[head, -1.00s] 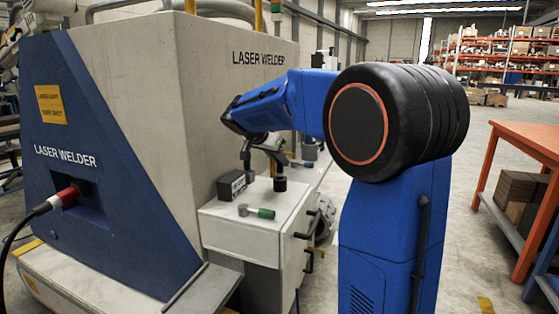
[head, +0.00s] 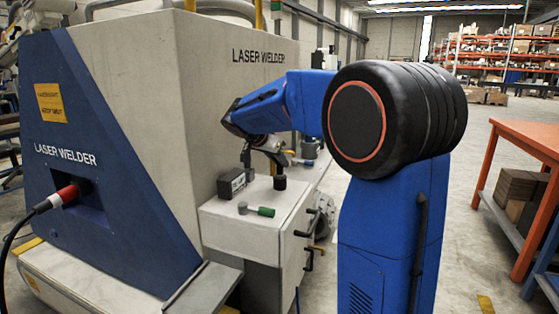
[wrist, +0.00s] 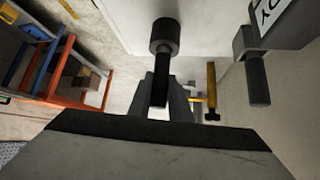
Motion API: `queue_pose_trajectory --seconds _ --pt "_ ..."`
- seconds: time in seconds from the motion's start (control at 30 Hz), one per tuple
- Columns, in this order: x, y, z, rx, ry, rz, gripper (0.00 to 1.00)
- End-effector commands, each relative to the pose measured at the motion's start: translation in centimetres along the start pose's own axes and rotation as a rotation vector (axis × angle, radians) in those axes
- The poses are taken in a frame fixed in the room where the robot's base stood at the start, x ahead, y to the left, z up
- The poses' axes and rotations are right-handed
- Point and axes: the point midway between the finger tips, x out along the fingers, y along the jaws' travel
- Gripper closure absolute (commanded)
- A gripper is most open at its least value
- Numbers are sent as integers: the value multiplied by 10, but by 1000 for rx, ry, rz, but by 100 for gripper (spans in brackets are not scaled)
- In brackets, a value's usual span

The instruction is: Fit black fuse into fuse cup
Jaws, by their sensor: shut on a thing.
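In the wrist view my gripper (wrist: 165,105) is shut on the black fuse (wrist: 161,85), a slim dark rod between the fingertips. A wider black cylinder, the fuse cup (wrist: 163,38), lies in line with the fuse's far end. In the head view the cup (head: 280,183) stands on the white cabinet top, with my gripper (head: 277,160) just above it. The fuse is too small there to make out clearly. I cannot tell whether its tip is inside the cup or only in front of its mouth.
A black box (head: 231,183) and a green-ended piece (head: 264,212) are on the white cabinet (head: 255,235), left of the cup. Several handles stick out from the cabinet's right side. An orange table (head: 530,140) stands far right.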

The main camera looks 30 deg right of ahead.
Motion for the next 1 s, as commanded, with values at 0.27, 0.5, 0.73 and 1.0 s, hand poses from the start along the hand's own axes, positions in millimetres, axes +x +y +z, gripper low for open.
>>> queue_pose_trajectory --seconds 0.27,0.5,0.73,1.0 --pt "4 0 4 -1 0 0 100" --pt "7 0 8 0 -1 -1 100" --pt "11 0 11 0 -1 -1 100" --pt "14 0 15 0 -1 0 100"
